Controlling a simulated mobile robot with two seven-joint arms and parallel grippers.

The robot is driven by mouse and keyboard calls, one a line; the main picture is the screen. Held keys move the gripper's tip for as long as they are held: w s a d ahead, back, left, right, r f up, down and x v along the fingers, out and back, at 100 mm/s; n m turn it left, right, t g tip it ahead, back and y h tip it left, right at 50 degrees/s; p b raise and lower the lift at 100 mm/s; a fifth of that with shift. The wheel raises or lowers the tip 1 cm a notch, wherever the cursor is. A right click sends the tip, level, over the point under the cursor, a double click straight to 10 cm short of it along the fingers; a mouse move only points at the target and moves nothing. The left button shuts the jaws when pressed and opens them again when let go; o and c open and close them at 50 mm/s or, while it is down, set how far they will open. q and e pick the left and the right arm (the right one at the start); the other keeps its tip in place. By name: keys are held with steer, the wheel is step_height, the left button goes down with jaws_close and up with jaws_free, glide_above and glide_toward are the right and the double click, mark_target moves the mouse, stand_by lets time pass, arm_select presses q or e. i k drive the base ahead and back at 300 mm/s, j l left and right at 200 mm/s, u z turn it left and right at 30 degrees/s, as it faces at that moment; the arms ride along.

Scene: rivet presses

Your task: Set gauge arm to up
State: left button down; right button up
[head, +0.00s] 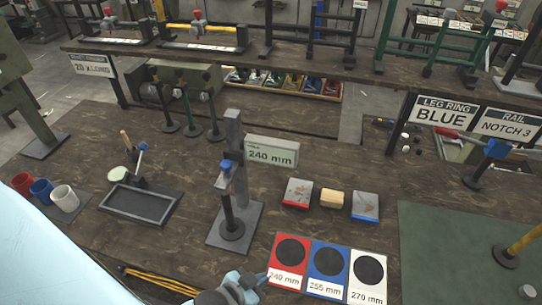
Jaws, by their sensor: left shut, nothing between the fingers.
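A height gauge stands mid-bench, with a grey upright post (234,130) on a square grey base plate (250,218). A blue knob (226,165) sits on its short arm partway up the post. A black round-footed pin (232,228) stands on the base below that arm. A sign (271,154) reading 240 mm is beside the post. I cannot clearly tell whether the arm is raised or lowered. My left gripper (258,280) is shut and empty at the bottom edge, in front of the gauge and apart from it. My right gripper is out of view.
Red, blue and white pads (272,282) marked in mm lie right of my gripper. A dark tray (129,213) and three cups (65,199) are left. A green mat (450,225) covers the right side.

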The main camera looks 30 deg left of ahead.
mark_target(233, 160)
steer(key=u, duration=1.35)
